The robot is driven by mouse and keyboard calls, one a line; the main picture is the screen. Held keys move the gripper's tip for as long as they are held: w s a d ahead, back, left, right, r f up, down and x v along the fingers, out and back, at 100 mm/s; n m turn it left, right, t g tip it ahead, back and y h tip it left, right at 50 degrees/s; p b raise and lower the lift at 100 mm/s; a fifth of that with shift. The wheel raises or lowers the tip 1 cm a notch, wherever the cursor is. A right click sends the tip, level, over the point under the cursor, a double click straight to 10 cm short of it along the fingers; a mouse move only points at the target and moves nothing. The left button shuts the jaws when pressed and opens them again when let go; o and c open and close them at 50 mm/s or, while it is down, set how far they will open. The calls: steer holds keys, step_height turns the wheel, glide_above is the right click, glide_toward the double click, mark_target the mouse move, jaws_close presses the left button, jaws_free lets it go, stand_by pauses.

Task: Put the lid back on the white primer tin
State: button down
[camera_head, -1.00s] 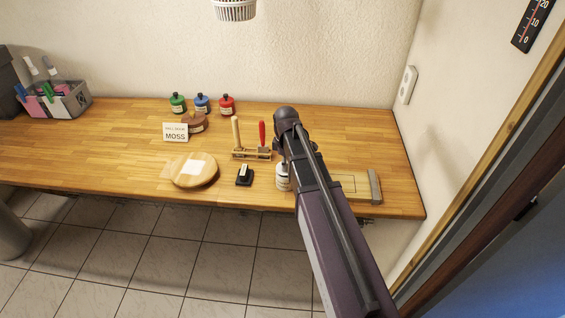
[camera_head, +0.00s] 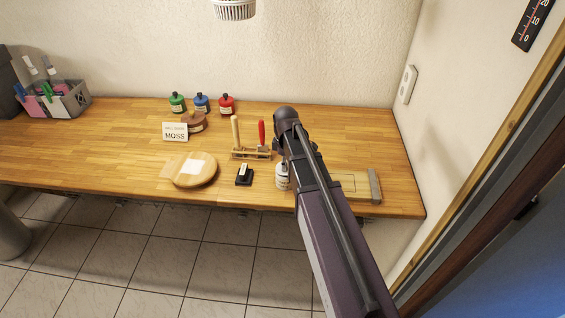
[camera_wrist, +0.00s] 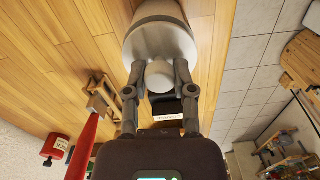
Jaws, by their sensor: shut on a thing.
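The white primer tin (camera_head: 282,178) appears to be the white labelled container near the bench's front edge, partly hidden behind my arm. In the wrist view a large white rounded body (camera_wrist: 160,37) lies just beyond my fingertips. My gripper (camera_wrist: 159,72) is shut on a small pale round knob (camera_wrist: 159,78), which looks like the lid's knob. The knob lies against the white body in this view. I cannot tell whether the lid is seated on the tin or held apart from it. The head view hides my fingers behind the arm.
A black stamp-like block (camera_head: 244,176) and a round wooden piece (camera_head: 195,170) lie left of the tin. A rack (camera_head: 251,154) with upright tools stands behind. Several coloured bottles (camera_head: 202,104) stand farther back. A flat board (camera_head: 350,185) lies to the right.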

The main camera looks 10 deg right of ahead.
steer(key=shift+c, duration=1.8)
jaws_free()
steer(key=o, duration=0.4)
steer(key=shift+c, duration=0.2)
steer(key=shift+s+r, duration=0.1)
steer(key=shift+r+p, duration=0.35)
steer(key=shift+p, duration=0.1)
steer(key=shift+r+p, duration=3.05)
